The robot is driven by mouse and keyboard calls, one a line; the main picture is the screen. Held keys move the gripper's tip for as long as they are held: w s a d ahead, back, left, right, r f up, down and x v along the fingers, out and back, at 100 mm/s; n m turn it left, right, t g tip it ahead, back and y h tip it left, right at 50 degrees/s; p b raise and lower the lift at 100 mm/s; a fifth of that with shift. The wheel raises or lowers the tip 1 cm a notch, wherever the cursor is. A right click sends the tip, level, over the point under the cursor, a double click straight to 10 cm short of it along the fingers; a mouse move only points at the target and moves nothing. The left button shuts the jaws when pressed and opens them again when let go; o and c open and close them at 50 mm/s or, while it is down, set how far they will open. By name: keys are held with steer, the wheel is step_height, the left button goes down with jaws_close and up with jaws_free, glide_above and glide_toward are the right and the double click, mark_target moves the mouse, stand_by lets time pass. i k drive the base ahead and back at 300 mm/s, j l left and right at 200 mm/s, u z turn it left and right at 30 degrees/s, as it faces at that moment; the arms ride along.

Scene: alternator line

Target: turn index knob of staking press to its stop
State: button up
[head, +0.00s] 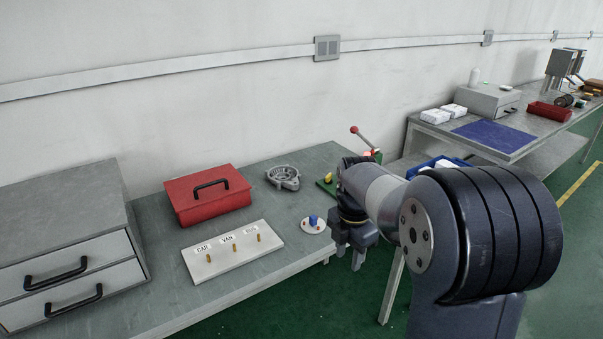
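A lever with a red ball end (354,130) rises behind my arm from a fixture with a green base (326,188), which looks like the staking press. My arm hides most of it. A small yellow piece (328,178) shows on the green base. A blue knob-like piece (314,221) stands on a round white plate (313,227) on the bench, in front of the green base. I cannot tell for sure which piece is the index knob. My gripper (349,258) points down at the bench's right end, right of the white plate and apart from it. Its fingers are spread with nothing seen between them.
On the bench (160,293) are a red toolbox (207,198), a grey metal housing (284,177), a white board (232,252) with several brass pegs, and a drawer cabinet (65,225). A second bench with a blue mat (494,136) stands at the right. Green floor lies between.

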mark_target(328, 180)
steer(key=i+l+u, duration=0.85)
steer(key=l, duration=0.25)
steer(key=i+l, duration=0.2)
steer(key=l, duration=0.2)
steer(key=i+l, duration=0.25)
steer(key=l, duration=0.15)
steer(key=i+l+u, duration=0.1)
steer(key=l, duration=0.3)
steer(key=i, duration=0.1)
